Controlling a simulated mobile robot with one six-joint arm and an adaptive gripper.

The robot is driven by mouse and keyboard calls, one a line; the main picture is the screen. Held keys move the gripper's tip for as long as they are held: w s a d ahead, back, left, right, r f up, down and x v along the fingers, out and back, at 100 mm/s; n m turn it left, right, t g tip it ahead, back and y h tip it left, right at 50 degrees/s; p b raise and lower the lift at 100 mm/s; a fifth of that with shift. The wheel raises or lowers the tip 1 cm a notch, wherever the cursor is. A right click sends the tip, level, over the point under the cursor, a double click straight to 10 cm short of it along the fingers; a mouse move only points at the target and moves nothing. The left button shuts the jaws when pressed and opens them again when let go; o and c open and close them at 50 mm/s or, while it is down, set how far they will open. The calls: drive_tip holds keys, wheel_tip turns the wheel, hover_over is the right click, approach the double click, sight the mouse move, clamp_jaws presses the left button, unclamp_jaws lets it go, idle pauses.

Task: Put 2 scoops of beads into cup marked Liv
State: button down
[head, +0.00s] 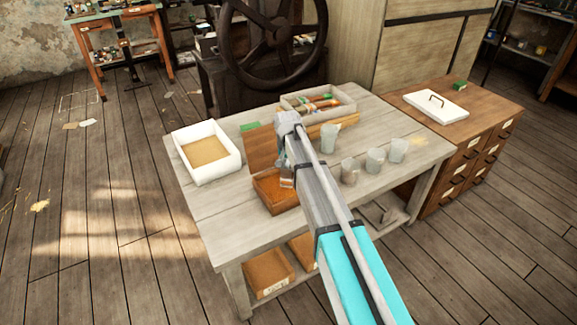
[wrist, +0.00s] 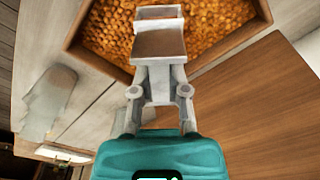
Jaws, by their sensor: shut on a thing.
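My gripper (wrist: 160,72) is shut on a grey scoop (wrist: 160,44), seen from above in the wrist view. The scoop's front end is over the orange beads (wrist: 108,30) in a wooden box (wrist: 84,52); I cannot tell how deep it reaches or how full it is. In the head view the box (head: 283,206) is partly hidden by my arm. Greyish cups stand to the right of my arm: one nearer (head: 350,171), one in the middle (head: 375,161) and one farther right (head: 398,149). Another cup (head: 328,139) is behind them. No name marks are legible.
A white bin with tan contents (head: 232,166) is at the table's left. A brown board (head: 259,147) lies behind the bead box. A tray of tools (head: 343,101) is at the back. A drawer cabinet (head: 455,177) adjoins on the right. The table's front left is bare.

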drive_tip(key=shift+r, duration=0.15)
drive_tip(key=shift+g, duration=0.3)
drive_tip(key=r+p, duration=0.7)
drive_tip(key=shift+w, duration=0.2)
idle(0.4)
